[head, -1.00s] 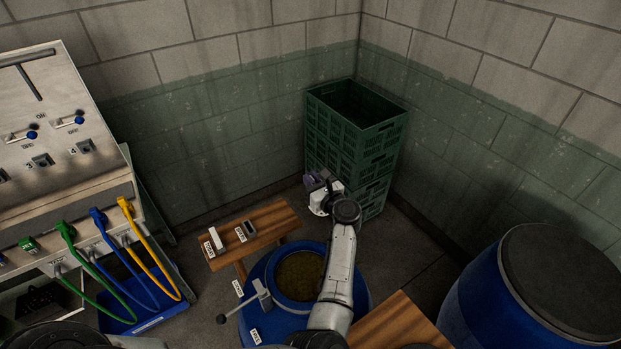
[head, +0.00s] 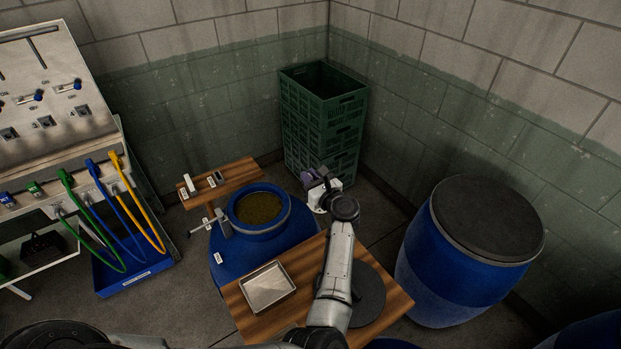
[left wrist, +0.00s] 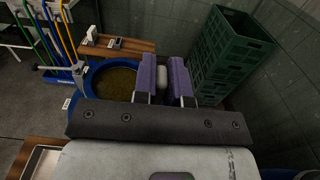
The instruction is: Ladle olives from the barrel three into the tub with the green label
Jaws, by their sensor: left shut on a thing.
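An open blue barrel (head: 228,258) stands in the middle of the head view, with brownish-green olives (head: 258,208) inside; the olives also show in the left wrist view (left wrist: 114,85). My left gripper (head: 312,180) is to the right of the barrel's mouth, in front of the crates. Its purple fingers (left wrist: 163,82) are closed on a small pale object (left wrist: 161,72); whether it is part of a ladle I cannot tell. A clamp-like bracket with a dark knob (head: 194,233) sits at the barrel's left rim. I see no tub with a green label. My right gripper is out of view.
A wooden bench (head: 245,325) in front holds a metal tray (head: 268,288) and a dark disc. A small wooden shelf (head: 235,174) with small labelled items stands behind the barrel. Green crates (head: 320,135) are stacked at the back. A lidded blue barrel (head: 465,275) stands right, a hose panel (head: 60,115) left.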

